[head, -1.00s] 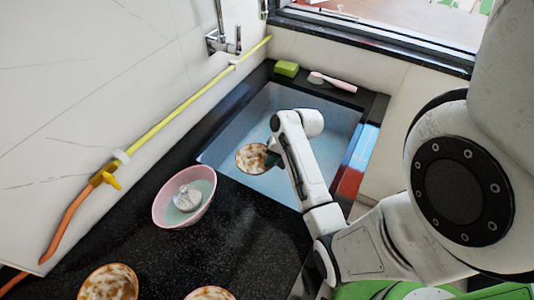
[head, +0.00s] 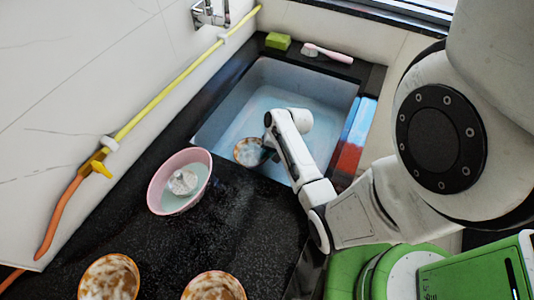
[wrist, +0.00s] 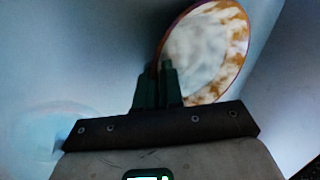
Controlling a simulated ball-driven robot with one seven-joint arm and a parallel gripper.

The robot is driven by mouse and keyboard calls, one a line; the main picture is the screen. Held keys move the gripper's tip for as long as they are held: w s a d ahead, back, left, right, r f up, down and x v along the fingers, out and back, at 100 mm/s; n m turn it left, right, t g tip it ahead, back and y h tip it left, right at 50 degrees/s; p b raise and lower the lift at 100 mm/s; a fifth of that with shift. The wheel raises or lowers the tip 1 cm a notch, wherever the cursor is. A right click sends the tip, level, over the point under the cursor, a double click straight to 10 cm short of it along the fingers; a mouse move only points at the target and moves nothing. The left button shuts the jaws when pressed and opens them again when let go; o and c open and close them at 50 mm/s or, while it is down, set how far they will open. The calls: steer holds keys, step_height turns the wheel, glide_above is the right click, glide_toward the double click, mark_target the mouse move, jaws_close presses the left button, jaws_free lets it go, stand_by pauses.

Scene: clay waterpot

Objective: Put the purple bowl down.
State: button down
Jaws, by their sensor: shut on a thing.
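The held bowl (head: 248,152) has a white inside with brown-orange stains. Its rim looks orange in the head view and partly purple in the wrist view, where it appears tilted (wrist: 206,52). My gripper (head: 268,155) is shut on its rim; the dark fingers (wrist: 158,75) meet its left edge in the wrist view. In the head view the bowl is over the near side of the sink (head: 320,85). I cannot tell whether it touches the sink. My arm hides part of the sink.
A pink bowl (head: 158,186) with a pale piece (head: 183,182) inside stands on the black counter (head: 245,220) left of the sink. Two stained bowls (head: 108,278) (head: 213,287) stand nearer. A green sponge (head: 278,41) and pink brush (head: 328,53) lie behind the sink.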

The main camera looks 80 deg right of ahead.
steer(key=shift+f, duration=0.15)
steer(key=c, duration=1.7)
jaws_free()
steer(key=shift+a, duration=0.1)
steer(key=o, duration=0.4)
steer(key=shift+o, duration=0.2)
steer(key=shift+r, duration=0.3)
steer(key=p+v, duration=0.1)
steer(key=v, duration=1)
steer(key=shift+s+r, duration=0.2)
steer(key=shift+r, duration=0.1)
